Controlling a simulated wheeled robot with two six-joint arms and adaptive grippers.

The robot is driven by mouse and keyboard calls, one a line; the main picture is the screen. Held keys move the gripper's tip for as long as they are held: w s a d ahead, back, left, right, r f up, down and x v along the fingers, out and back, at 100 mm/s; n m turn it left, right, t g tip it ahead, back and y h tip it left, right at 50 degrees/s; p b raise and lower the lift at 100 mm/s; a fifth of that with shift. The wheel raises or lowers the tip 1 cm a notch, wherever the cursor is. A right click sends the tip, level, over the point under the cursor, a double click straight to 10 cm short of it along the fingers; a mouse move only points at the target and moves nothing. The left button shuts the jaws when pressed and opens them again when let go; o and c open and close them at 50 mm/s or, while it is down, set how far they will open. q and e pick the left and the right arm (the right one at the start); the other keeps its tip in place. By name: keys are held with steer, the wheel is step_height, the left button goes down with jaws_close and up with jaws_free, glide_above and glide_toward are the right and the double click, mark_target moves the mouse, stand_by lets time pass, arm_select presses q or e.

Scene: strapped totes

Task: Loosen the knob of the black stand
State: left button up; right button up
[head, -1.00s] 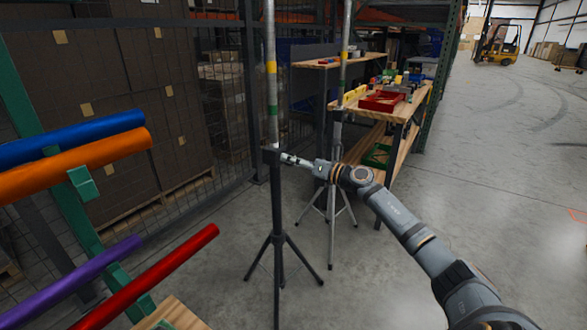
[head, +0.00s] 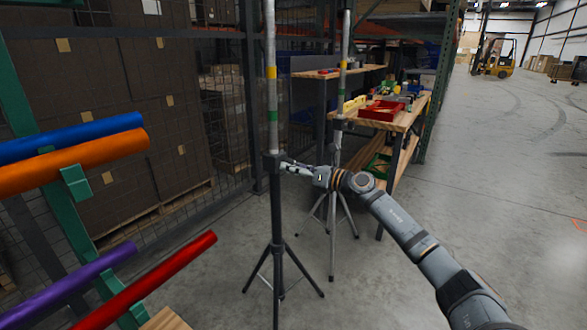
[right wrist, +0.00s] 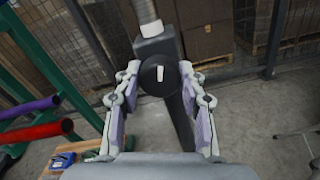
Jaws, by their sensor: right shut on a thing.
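The black stand (head: 277,215) stands upright on its tripod legs left of centre in the head view. A grey pole (head: 271,50) with a yellow band and a green band rises from its top collar (head: 271,161). My right gripper (head: 286,167) reaches the collar from the right. In the right wrist view the round black knob (right wrist: 160,76), with a white mark pointing nearly upright, sits between the fingertips of my right gripper (right wrist: 159,71), which is shut on it. The knob itself is hidden in the head view. My left gripper is not in view.
A silver tripod stand (head: 333,225) with its own pole is close behind the black one. A wooden workbench (head: 410,118) with a red tray (head: 382,111) is behind it. A rack with coloured tubes (head: 75,160) is at the left. Open floor lies at the right.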

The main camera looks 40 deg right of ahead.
mark_target(294, 161)
steer(key=o, duration=1.2)
steer(key=shift+f, duration=0.1)
step_height(294, 161, up, 10)
steer(key=shift+r, duration=0.1)
